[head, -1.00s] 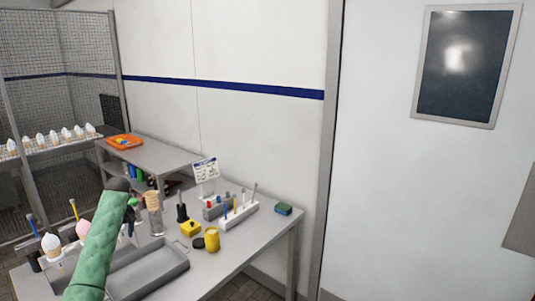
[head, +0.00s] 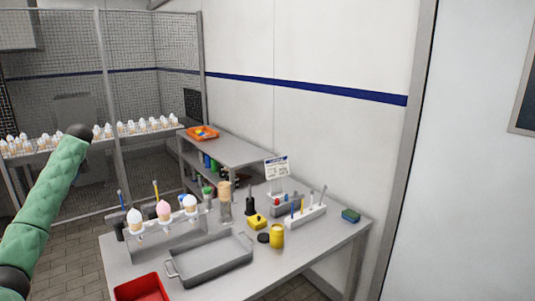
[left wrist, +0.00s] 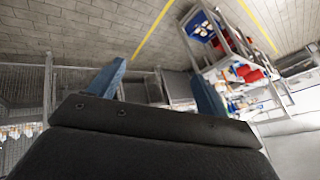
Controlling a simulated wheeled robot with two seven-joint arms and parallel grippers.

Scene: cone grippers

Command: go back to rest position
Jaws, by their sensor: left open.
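My left arm, in a green sleeve, rises from the lower left in the head view; its gripper is not clearly seen there. In the left wrist view my left gripper (left wrist: 160,90) shows two blue fingers spread apart with nothing between them. It is in the air, with brick-like floor and distant shelving beyond it. My right gripper is in neither view.
A grey table (head: 315,262) holds a cone stand (head: 170,238) with several ice cream cones, a metal tray (head: 212,262), a red bin (head: 142,289) and a yellow jar (head: 277,237). A mesh fence (head: 150,60) stands behind. Floor left of the table is clear.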

